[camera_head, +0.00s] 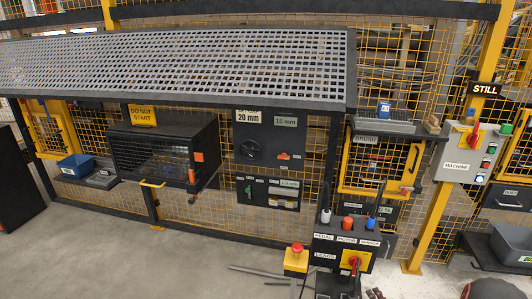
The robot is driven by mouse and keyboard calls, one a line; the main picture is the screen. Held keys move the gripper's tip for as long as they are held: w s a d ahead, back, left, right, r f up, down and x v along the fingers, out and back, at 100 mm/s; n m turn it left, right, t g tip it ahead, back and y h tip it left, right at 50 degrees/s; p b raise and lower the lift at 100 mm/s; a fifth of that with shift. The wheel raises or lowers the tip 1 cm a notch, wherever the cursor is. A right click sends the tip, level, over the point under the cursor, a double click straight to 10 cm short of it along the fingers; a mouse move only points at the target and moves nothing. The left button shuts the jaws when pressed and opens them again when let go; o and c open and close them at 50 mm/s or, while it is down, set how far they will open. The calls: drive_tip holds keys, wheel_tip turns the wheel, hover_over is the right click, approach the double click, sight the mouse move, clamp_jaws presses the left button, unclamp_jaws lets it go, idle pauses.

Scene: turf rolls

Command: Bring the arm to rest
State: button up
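I cannot make out my arm or my gripper in the head camera view. A dark rounded shape with a bit of red is cut off at the bottom right edge, and I cannot tell what it is.
A perforated grey canopy (180,62) spans a caged machine. Below it are a dark mesh-front box (160,155) and a control panel (268,138). A control post (340,262) and a yellow box with a red button (296,260) stand in front. Bare floor (110,240) lies left.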

drive_tip(key=s+d+f+n+g+h, duration=0.15)
drive_tip(key=s+f+g, duration=0.25)
drive_tip(key=f, duration=0.4)
drive_tip(key=s+d+f+n+g+h, duration=0.2)
drive_tip(key=s+d+n+g, duration=0.2)
drive_tip(key=s+g, duration=0.35)
drive_tip(key=s+a+r+n+g+p, duration=0.1)
drive_tip(key=s+a+r+n+g, duration=0.15)
drive_tip(key=r, duration=0.55)
drive_tip(key=s+a+r+n+g, duration=0.1)
drive_tip(key=s+r, duration=0.3)
drive_tip(key=r, duration=0.4)
drive_tip(key=s+a+r+n+t+p, duration=0.1)
drive_tip(key=s+a+r+n, duration=0.1)
drive_tip(key=a+r, duration=0.6)
drive_tip(key=s+a+r+n+t+y, duration=0.1)
drive_tip(key=s+a+r+n, duration=0.1)
drive_tip(key=a+r, duration=0.6)
drive_tip(key=s+a+r+n+t+p, duration=0.1)
drive_tip(key=a+r, duration=0.7)
drive_tip(key=r, duration=0.9)
drive_tip(key=shift+s+a+r+n+t+y+p, duration=0.35)
drive_tip(key=shift+s+n+t, duration=0.2)
drive_tip(key=shift+s, duration=0.6)
